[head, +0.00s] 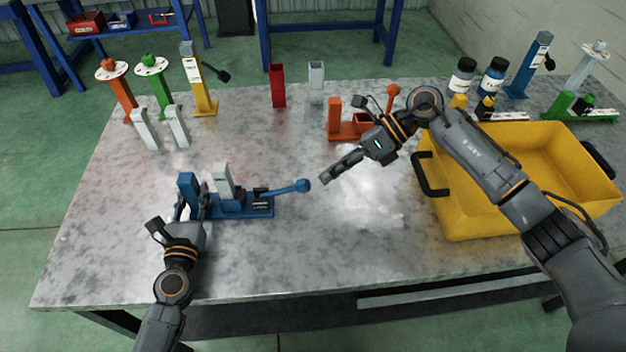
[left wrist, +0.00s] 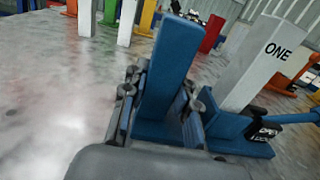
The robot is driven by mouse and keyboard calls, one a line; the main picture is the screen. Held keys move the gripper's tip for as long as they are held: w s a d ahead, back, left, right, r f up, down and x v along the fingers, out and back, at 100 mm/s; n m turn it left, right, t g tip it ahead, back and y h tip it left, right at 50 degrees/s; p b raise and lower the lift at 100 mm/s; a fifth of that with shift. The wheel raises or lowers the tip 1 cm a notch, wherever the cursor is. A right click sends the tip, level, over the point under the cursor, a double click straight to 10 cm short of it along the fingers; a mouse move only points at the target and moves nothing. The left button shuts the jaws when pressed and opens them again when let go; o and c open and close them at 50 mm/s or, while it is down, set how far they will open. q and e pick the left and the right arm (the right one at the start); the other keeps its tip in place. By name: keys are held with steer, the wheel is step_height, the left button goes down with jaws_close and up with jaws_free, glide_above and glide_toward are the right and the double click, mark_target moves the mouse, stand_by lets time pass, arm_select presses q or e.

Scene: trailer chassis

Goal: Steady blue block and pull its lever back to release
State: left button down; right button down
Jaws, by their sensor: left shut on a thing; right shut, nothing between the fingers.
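The blue block (head: 262,207) lies on the grey table at the left front. It has a blue upright post (head: 187,190), a white post (head: 222,182) and a blue lever (head: 285,189) with a round knob that points right. My left gripper (head: 191,208) is shut around the blue upright post. In the left wrist view the fingers sit on both sides of that post (left wrist: 172,65), and the white post (left wrist: 262,60) reads "ONE". My right gripper (head: 325,180) is shut and empty, above the table just right of the lever knob, apart from it.
A yellow bin (head: 455,222) stands at the right under my right arm. An orange lever block (head: 345,131) stands behind my right gripper. Red (head: 277,86) and white (head: 316,82) posts stand at the back. The front middle of the table is clear.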

mark_target(285, 191)
steer(key=r+n+h, duration=0.1)
steer(key=h, duration=0.2)
steer(key=d+r+n+t+h, duration=0.1)
steer(key=n+h, duration=0.1)
steer(key=h, duration=0.1)
steer(key=w+r+n+t+h, duration=0.1)
steer(key=r+n+h, duration=0.1)
steer(key=h, duration=0.2)
steer(key=shift+w+d, duration=0.1)
steer(key=shift+d, duration=0.05)
steer(key=f, duration=1)
steer(key=shift+s+a+f, duration=0.15)
steer(key=shift+s+a, duration=0.05)
steer(key=shift+s, duration=0.05)
steer(key=shift+w+a+r, duration=0.1)
steer(key=shift+a+r, duration=0.25)
steer(key=shift+a, duration=0.3)
steer(key=shift+w+a+r, duration=0.1)
steer(key=shift+a+r, duration=0.2)
steer(key=shift+a, duration=0.3)
steer(key=shift+a+r, duration=0.25)
steer(key=shift+a, duration=0.35)
